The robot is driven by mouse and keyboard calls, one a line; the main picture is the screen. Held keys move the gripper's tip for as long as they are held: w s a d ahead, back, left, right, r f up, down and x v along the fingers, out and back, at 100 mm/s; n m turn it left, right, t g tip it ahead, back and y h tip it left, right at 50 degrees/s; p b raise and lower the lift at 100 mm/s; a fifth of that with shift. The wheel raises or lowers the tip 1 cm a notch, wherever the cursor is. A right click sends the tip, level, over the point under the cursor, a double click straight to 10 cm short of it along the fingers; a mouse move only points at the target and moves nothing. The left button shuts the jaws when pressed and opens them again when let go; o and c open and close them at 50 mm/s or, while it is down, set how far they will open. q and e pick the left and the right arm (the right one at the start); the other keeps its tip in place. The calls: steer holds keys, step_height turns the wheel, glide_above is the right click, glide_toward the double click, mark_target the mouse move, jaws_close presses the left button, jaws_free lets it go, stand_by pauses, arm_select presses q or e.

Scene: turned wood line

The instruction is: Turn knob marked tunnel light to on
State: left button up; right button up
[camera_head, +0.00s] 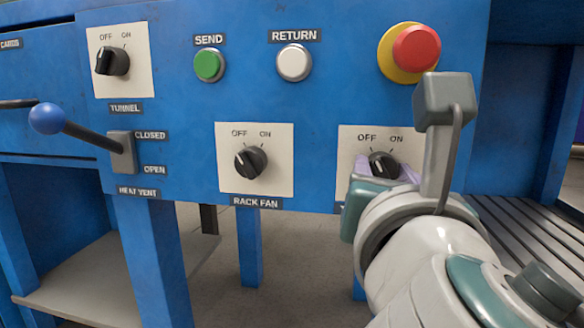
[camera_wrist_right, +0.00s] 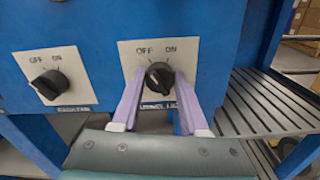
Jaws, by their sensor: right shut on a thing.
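The black knob (camera_head: 384,164) sits on the lower right white plate (camera_head: 350,140), marked OFF and ON. Its pale pointer line leans up and left, toward OFF. In the wrist view the same knob (camera_wrist_right: 158,76) has a partly hidden label (camera_wrist_right: 157,106) below it that seems to read tunnel light. My right gripper (camera_head: 386,170) is shut on this knob, with one lilac finger on each side; the fingers also show in the wrist view (camera_wrist_right: 160,85). My arm hides most of the label in the head view. My left gripper is not in view.
The rack fan knob (camera_head: 250,161) is to the left, and the tunnel knob (camera_head: 112,61) is at upper left. A green button (camera_head: 209,65), a white button (camera_head: 294,62) and a red emergency button (camera_head: 416,49) are above. A blue-balled lever (camera_head: 46,118) juts out at left.

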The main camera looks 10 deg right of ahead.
jaws_close()
steer(key=shift+m+p, duration=0.4)
steer(key=shift+m, duration=0.3)
steer(key=m, duration=0.3)
steer(key=shift+m+p, duration=0.3)
steer(key=shift+p, duration=0.1)
steer(key=m, duration=0.4)
steer(key=shift+d+f, duration=0.1)
steer(key=shift+m+b, duration=0.3)
steer(key=shift+m, duration=1.3)
